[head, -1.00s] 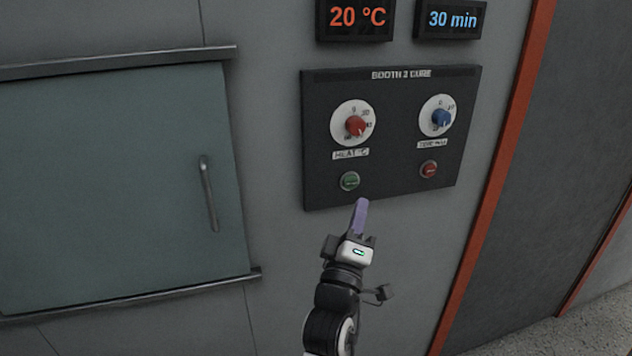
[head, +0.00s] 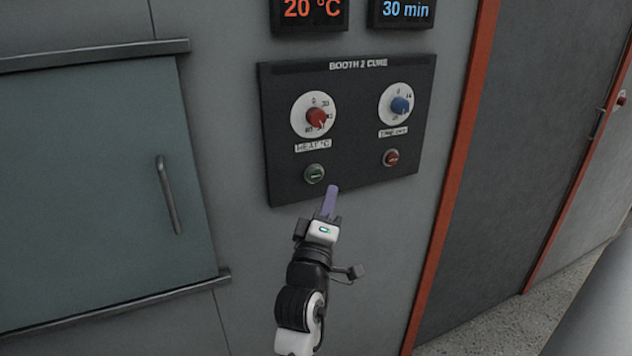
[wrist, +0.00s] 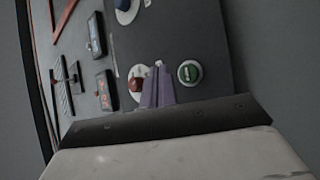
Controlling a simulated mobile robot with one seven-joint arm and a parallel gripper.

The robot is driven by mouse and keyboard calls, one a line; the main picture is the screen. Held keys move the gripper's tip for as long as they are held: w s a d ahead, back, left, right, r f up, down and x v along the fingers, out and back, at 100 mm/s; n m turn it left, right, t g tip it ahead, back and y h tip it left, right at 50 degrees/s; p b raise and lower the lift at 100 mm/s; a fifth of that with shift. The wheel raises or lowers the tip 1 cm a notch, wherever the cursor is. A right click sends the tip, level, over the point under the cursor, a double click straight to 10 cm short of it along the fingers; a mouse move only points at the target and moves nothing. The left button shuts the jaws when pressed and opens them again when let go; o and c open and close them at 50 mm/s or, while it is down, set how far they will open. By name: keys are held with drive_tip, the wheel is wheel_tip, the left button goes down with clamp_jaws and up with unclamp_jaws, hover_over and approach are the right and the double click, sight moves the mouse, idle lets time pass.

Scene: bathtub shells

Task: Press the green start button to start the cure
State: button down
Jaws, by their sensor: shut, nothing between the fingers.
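The green start button (head: 314,174) is at the lower left of the dark control panel (head: 352,172), under the heat dial. It also shows in the wrist view (wrist: 189,72), just right of the fingertips. My gripper (head: 331,188) is shut and empty, its purple fingers pointing up at the panel's lower edge. In the head view the fingertips are below and slightly right of the green button. In the wrist view my gripper (wrist: 158,68) appears beside the button, with a small gap in the picture. I cannot tell how far the tips are from the panel face.
The panel also has a red heat dial (head: 316,117), a blue time dial (head: 401,106) and a red button (head: 391,158). Displays above read 20 °C (head: 311,10) and 30 min (head: 402,11). A teal door (head: 90,180) with a handle is at the left.

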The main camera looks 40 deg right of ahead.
sight(321, 171)
drive_tip(key=shift+w+d+b, duration=0.25)
drive_tip(key=shift+w, duration=0.8)
drive_tip(key=shift+w+d+b, duration=0.2)
drive_tip(key=shift+w+d, duration=0.05)
drive_tip(key=shift+w, duration=0.8)
drive_tip(key=shift+w, duration=0.15)
idle(0.3)
drive_tip(key=shift+w+d, duration=0.1)
drive_tip(key=shift+w, duration=0.15)
drive_tip(key=shift+w+d, duration=0.1)
drive_tip(key=shift+w, duration=0.3)
idle(0.6)
drive_tip(key=shift+s, duration=0.1)
drive_tip(key=shift+s+a, duration=0.2)
drive_tip(key=shift+s, duration=0.5)
drive_tip(key=shift+s+p, duration=0.1)
drive_tip(key=shift+p, duration=0.2)
drive_tip(key=s+p, duration=0.1)
drive_tip(key=s, duration=0.1)
drive_tip(key=s+a+p, duration=0.1)
drive_tip(key=s, duration=0.1)
drive_tip(key=shift+s+a, duration=0.1)
drive_tip(key=shift+s, duration=0.25)
